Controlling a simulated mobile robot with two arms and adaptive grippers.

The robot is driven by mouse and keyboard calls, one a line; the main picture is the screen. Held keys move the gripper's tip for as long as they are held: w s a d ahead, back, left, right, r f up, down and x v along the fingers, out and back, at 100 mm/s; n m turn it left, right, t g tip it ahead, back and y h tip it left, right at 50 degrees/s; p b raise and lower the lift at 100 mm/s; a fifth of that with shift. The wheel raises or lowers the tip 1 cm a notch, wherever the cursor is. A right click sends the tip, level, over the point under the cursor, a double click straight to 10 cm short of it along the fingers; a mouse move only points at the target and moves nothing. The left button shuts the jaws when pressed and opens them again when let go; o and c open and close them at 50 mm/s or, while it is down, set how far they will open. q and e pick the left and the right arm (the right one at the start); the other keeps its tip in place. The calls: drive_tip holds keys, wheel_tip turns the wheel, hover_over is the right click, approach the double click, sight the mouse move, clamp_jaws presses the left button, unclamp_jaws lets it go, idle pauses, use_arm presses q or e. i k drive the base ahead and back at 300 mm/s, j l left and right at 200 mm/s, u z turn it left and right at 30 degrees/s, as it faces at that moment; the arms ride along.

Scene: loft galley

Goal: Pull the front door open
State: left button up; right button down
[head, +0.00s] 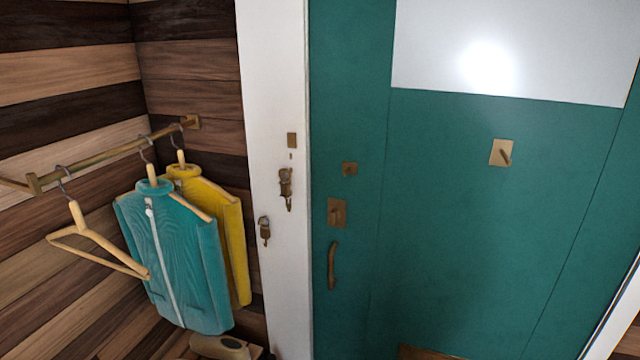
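The front door (470,220) is a teal panel door with a pale, bright pane (440,45) at its top. It appears shut in its white frame (274,100). A curved brass pull handle (332,265) is low on its left side. Another brass plate with a small lever (502,153) is on the middle panel. Neither of my grippers shows in the head view.
A brass rail (105,158) on the wood-plank wall left of the door holds a teal jacket (180,260), a yellow jacket (228,215) and an empty wooden hanger (95,240). Small brass fittings (286,185) are on the frame. A brownish object (220,347) is at the bottom edge.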

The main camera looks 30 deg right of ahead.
sight(479, 160)
drive_tip(key=z, duration=1.75)
drive_tip(key=i+j+u, duration=0.15)
drive_tip(key=i+j, duration=0.1)
drive_tip(key=i, duration=0.1)
